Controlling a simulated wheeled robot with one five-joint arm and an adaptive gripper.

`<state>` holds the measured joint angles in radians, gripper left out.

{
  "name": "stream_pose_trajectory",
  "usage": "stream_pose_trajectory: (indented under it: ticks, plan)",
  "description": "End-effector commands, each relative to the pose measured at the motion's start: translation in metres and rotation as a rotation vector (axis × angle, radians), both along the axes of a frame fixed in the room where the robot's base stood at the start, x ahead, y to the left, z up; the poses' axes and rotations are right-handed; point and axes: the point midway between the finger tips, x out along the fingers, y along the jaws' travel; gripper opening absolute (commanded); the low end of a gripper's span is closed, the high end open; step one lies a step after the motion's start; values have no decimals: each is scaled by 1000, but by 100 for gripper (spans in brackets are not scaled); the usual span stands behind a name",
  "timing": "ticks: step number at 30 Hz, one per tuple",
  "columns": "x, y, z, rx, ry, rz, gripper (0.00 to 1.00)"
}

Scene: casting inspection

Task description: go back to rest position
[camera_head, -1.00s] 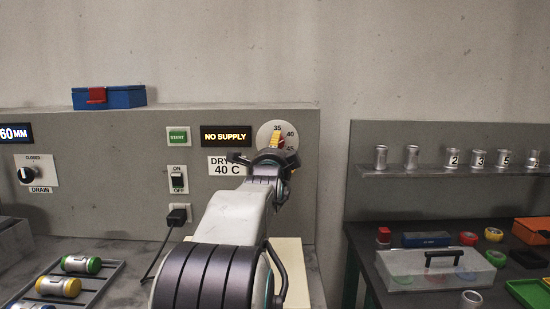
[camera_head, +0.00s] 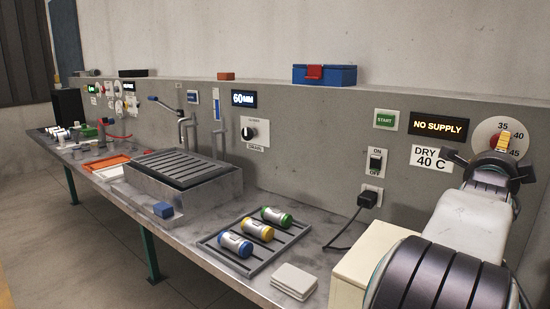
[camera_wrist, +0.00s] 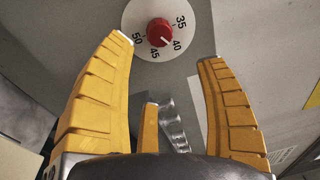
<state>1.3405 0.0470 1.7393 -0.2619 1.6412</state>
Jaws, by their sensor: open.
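My gripper (camera_head: 503,143) is in front of the temperature dial (camera_head: 484,139) at the right of the head view. In the wrist view my gripper (camera_wrist: 167,50) is open, its yellow fingers spread wide with nothing between them. The white dial (camera_wrist: 140,15) carries a red knob (camera_wrist: 159,31) and the numbers 35 to 50. The knob's mark points near 40. The fingers look apart from the knob, though the gap in depth is hard to judge. My arm hides part of the panel in the head view.
The panel has a "NO SUPPLY" display (camera_head: 438,126), a "DRY 40 C" label (camera_head: 431,158), a START button (camera_head: 386,119) and an ON/OFF switch (camera_head: 376,161). A rack (camera_head: 233,261) with colour-banded cylinders, white tiles (camera_head: 294,279) and a sink (camera_head: 185,182) stand on the long bench.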

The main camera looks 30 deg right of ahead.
Motion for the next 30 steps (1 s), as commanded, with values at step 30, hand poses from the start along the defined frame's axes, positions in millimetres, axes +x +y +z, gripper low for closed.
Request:
stream_pose_trajectory:
  ticks: [30]
  plan:
    - [183,368,-87,-4,1290,1095,66]
